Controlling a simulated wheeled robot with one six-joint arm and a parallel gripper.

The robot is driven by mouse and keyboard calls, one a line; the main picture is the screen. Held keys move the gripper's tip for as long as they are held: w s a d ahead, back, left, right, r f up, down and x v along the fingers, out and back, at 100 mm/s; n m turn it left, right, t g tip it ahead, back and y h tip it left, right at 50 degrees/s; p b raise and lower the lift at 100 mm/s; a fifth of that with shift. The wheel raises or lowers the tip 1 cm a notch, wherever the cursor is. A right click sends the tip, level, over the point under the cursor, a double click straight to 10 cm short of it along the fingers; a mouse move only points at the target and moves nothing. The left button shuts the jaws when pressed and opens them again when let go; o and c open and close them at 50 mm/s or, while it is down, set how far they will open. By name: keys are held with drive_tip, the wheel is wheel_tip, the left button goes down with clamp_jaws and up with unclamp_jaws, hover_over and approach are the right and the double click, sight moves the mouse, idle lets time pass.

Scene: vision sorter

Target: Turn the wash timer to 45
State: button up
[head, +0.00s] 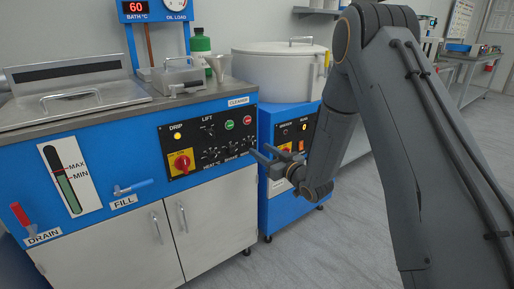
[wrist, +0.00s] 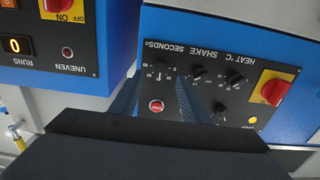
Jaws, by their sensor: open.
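The cleaner's black control panel (head: 207,142) is on the front of the blue cabinet. In the wrist view it appears upside down, with dials labelled HEAT °C, SHAKE and SECONDS. The SECONDS dial (wrist: 161,73), the likely wash timer, is at the left of that row. Its exact setting is too small to read. My gripper (head: 261,155) is at the right end of the panel, its fingers pointing at it. In the wrist view the open gripper (wrist: 158,92) has one finger on each side of the SECONDS dial. Contact cannot be told.
The SHAKE dial (wrist: 198,72) is just beside the right finger in the wrist view. A red-and-yellow switch (head: 181,162) is further left on the panel. A second blue machine (head: 285,205) with a white drum (head: 278,62) stands close on the right. Floor is clear in front.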

drive_tip(key=shift+v, duration=1.4)
drive_tip(key=s+d+r+m+g+h, duration=0.1)
drive_tip(key=s+r+g+h, duration=0.3)
drive_tip(key=s, duration=1)
drive_tip(key=s+d+r+m+g+h, duration=0.15)
drive_tip(key=s+g, duration=0.45)
drive_tip(key=s, duration=0.8)
drive_tip(key=s+d+r+m+g+h, duration=0.15)
drive_tip(key=s+g+h, duration=0.3)
drive_tip(key=s, duration=0.95)
drive_tip(key=s+d+r+m+p, duration=0.1)
drive_tip(key=d+r+p, duration=0.7)
drive_tip(key=p, duration=1)
wheel_tip(320, 180, up, 2)
drive_tip(key=shift+s+d+r+m, duration=0.15)
drive_tip(key=shift+s+d+m, duration=0.15)
drive_tip(key=shift+m, duration=0.6)
